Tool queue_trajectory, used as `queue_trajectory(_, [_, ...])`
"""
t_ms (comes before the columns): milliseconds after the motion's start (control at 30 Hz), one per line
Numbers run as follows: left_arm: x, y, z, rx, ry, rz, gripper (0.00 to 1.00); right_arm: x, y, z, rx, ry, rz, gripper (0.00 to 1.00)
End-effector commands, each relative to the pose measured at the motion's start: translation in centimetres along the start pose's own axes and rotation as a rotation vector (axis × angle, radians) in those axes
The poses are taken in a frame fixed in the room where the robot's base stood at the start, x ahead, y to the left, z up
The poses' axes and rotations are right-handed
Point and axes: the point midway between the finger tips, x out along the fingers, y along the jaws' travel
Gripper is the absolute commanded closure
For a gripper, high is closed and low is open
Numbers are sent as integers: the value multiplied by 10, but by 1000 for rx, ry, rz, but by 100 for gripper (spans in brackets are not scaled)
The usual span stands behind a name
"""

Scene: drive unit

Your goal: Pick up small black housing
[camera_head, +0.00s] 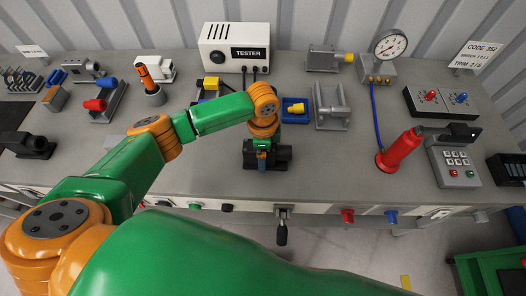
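A small black housing (281,157) sits on the grey bench near its front edge, in the middle of the head view. My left arm reaches in from the left, and its gripper (262,160) points down over this housing. The gripper hides part of the housing, and its fingers are too small to tell whether they are open or shut, or touching it. Another black housing (28,146) lies at the far left of the bench. My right gripper is not in view.
A white tester box (236,47) stands at the back. A blue-and-yellow bin (294,110) and a grey fixture (331,107) are close behind the gripper. A red handle tool (400,151) and a keypad box (456,162) are right. Bare bench lies left of the housing.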

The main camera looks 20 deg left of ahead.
Motion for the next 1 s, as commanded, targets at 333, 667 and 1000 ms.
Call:
queue_trajectory(333, [4,0,0,1,0,-1,40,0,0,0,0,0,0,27])
queue_trajectory(667, [3,0,0,0,2,-2,100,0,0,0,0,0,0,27])
queue_trajectory(1000, [-10,-1,-1,0,5,-3,100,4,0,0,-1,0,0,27])
